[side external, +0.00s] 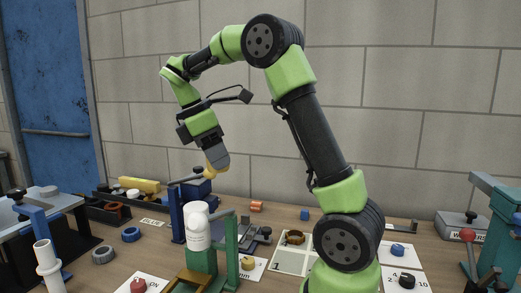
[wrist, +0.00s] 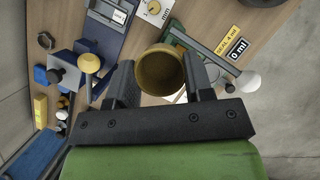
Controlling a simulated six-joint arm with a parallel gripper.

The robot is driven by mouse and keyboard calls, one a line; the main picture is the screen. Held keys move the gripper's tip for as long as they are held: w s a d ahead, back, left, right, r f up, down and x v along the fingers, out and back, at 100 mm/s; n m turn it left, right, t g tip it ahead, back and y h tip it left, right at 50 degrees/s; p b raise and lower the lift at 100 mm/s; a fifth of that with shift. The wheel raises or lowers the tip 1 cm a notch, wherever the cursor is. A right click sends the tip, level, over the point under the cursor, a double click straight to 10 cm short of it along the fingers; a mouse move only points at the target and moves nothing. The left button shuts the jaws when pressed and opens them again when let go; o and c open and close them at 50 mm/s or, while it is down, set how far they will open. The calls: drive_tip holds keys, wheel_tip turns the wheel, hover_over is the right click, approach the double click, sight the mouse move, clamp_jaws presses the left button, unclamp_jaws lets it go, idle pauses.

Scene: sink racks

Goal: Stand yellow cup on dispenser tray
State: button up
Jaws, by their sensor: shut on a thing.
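My gripper (side external: 214,160) is shut on the yellow cup (wrist: 160,72), holding it in the air above the bench. In the wrist view, the cup sits between the two dark fingers, its round mouth facing the camera, and it looks empty. In the side view, only a small yellow part of the cup (side external: 217,167) shows at the fingertips. A green stand (side external: 202,262) with a white bottle (side external: 198,228) is below, with an ochre frame (side external: 183,285) at its foot. I cannot tell for sure which part is the dispenser tray.
A blue station (side external: 195,192) stands close under the gripper; a yellow-knobbed lever (wrist: 88,63) shows in the wrist view. A white-knobbed lever (wrist: 250,81) lies near a display reading 0 ml (wrist: 238,48).

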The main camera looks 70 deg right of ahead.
drive_tip(key=w+a+n, duration=0.2)
drive_tip(key=a, duration=0.7)
drive_tip(key=w+a+n, duration=0.1)
drive_tip(key=w+a, duration=0.2)
drive_tip(key=a, duration=0.7)
drive_tip(key=shift+t+h, duration=0.3)
drive_tip(key=shift+s+f, duration=0.15)
drive_tip(key=shift+f, duration=12.05)
drive_tip(key=shift+f, duration=1.15)
drive_tip(key=o, duration=1)
drive_tip(key=shift+c, duration=0.2)
drive_tip(key=shift+r, duration=0.1)
